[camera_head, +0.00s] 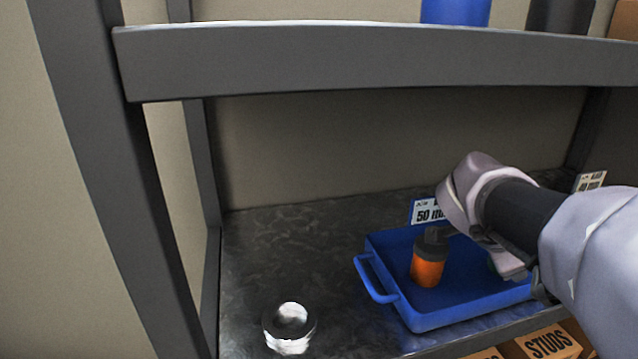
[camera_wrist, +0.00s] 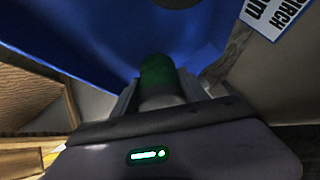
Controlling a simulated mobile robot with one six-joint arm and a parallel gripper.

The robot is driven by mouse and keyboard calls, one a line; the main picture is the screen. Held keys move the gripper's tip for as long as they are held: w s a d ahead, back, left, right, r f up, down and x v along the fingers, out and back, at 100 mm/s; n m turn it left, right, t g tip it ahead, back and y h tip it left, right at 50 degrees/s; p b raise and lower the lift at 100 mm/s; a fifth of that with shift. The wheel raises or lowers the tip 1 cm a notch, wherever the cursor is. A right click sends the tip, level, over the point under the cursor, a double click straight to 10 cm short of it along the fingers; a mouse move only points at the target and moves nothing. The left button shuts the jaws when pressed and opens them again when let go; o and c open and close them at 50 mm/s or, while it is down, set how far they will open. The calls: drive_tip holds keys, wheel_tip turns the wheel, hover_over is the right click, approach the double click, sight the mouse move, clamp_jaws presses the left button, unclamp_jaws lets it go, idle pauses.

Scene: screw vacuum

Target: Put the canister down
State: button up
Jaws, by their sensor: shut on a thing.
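My gripper (camera_wrist: 160,90) is shut on a green canister (camera_wrist: 157,72), which stands between the two fingers in the wrist view. In the head view the gripper (camera_head: 508,264) is over the right part of the blue tray (camera_head: 443,318), and only a sliver of green (camera_head: 492,265) shows beside it. Blue tray surface (camera_wrist: 75,30) fills the area beyond the canister in the wrist view. I cannot tell whether the canister touches the tray floor. An orange canister with a dark top (camera_head: 428,268) stands upright in the tray, left of my gripper.
The tray sits on a dark metal shelf (camera_head: 300,250) under a thick grey upper beam (camera_head: 380,60). A shiny silver ring-shaped object (camera_head: 290,322) lies left of the tray. A label card (camera_head: 426,213) stands behind the tray. A STUDS box (camera_head: 548,343) is below the shelf edge.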

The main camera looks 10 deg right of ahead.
drive_tip(key=shift+w+d+f+g+y+p, duration=0.15)
drive_tip(key=shift+w+d+g+y+p, duration=0.15)
drive_tip(key=shift+g+p, duration=0.1)
drive_tip(key=g+y, duration=0.2)
drive_tip(key=w+g+p, duration=0.1)
drive_tip(key=shift+d+r+n+y, duration=0.25)
drive_tip(key=shift+d+n+y, duration=0.15)
drive_tip(key=shift+w+f, duration=0.2)
drive_tip(key=shift+f, duration=0.1)
drive_tip(key=shift+f+b, duration=0.7)
drive_tip(key=shift+b, duration=0.1)
drive_tip(key=shift+s+r, duration=0.1)
drive_tip(key=shift+s, duration=0.1)
drive_tip(key=shift+w, duration=0.1)
drive_tip(key=o, duration=1.4)
drive_tip(key=shift+o, duration=0.2)
